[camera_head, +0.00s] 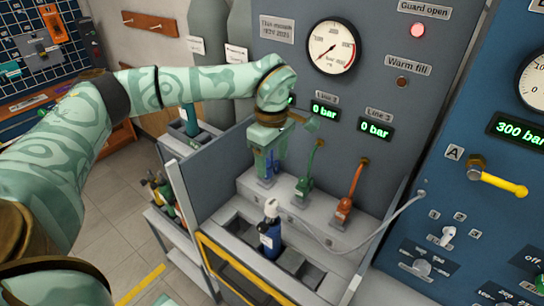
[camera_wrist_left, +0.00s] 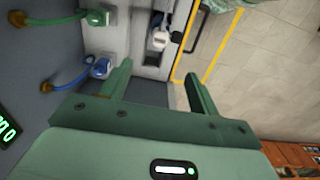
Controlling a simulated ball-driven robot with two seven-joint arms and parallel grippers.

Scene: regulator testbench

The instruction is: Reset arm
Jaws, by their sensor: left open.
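My left gripper (camera_head: 269,163) hangs pointing down in front of the test bench panel, open and empty. In the left wrist view its two fingers (camera_wrist_left: 156,82) stand wide apart with nothing between them. The blue hose connector (camera_wrist_left: 101,67) is beside one finger; I cannot tell if they touch. In the head view the gripper partly hides it. The green hose connector (camera_head: 305,186) and the red one (camera_head: 343,210) stand to the right on the bench ledge. My left arm stretches across from the left. My right gripper is not in view.
A dark blue bottle with a white top (camera_head: 269,235) stands in a bench slot, close to the gripper. The panel holds a round gauge (camera_head: 331,46) and a lit red "Guard open" lamp (camera_head: 418,30). A yellow-edged guard frame (camera_head: 245,275) borders the front. Open floor (camera_head: 120,225) lies left.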

